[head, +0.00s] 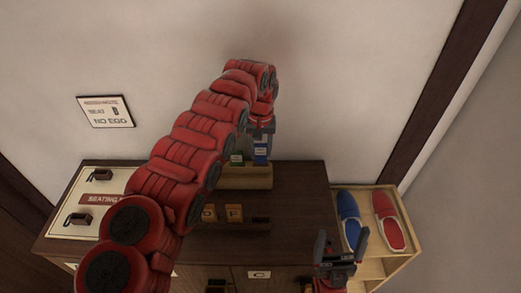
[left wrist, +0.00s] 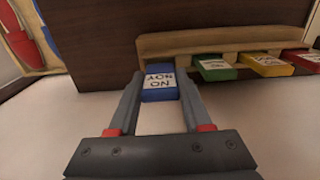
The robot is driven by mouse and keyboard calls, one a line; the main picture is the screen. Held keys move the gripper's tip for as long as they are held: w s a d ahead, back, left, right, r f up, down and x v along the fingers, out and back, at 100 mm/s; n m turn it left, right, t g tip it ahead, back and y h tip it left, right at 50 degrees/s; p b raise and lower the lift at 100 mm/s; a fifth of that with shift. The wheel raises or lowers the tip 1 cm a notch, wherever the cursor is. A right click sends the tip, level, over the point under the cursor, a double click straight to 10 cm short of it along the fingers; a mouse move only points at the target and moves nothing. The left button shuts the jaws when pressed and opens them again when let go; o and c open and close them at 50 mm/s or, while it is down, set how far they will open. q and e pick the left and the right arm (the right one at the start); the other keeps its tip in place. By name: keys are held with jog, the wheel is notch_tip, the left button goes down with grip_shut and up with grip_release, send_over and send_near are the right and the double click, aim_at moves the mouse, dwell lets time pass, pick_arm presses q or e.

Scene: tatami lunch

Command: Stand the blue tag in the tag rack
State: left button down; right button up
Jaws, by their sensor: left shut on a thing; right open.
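The blue tag (head: 261,153), with dark lettering on a white label, is between the fingers of my left gripper (head: 262,138), which is shut on it. In the left wrist view the blue tag (left wrist: 158,84) lies between the fingertips, in line with the other tags. The wooden tag rack (head: 250,182) is on the dark cabinet, directly below the tag; its edge also shows in the left wrist view (left wrist: 225,42). I cannot tell whether the tag's end is inside the rack. My right gripper (head: 341,252) is open and empty, low at the right.
A green tag (left wrist: 214,68), a yellow tag (left wrist: 266,65) and a red tag (left wrist: 301,60) stand in the rack. Small lettered blocks (head: 234,213) are in front of it. A shelf at the right holds blue slippers (head: 349,215) and red slippers (head: 388,220). A sign (head: 105,111) hangs on the wall.

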pick_arm(q)
jog(key=shift+f, duration=0.25)
dwell(0.4)
jog(key=shift+f+b, duration=0.6)
jog(key=shift+f, duration=0.05)
dwell(0.4)
jog(key=shift+b, duration=0.4)
jog(key=shift+r, duration=0.1)
jog(key=shift+f, duration=0.2)
jog(key=shift+f+b, duration=0.3)
jog(key=shift+b, duration=0.2)
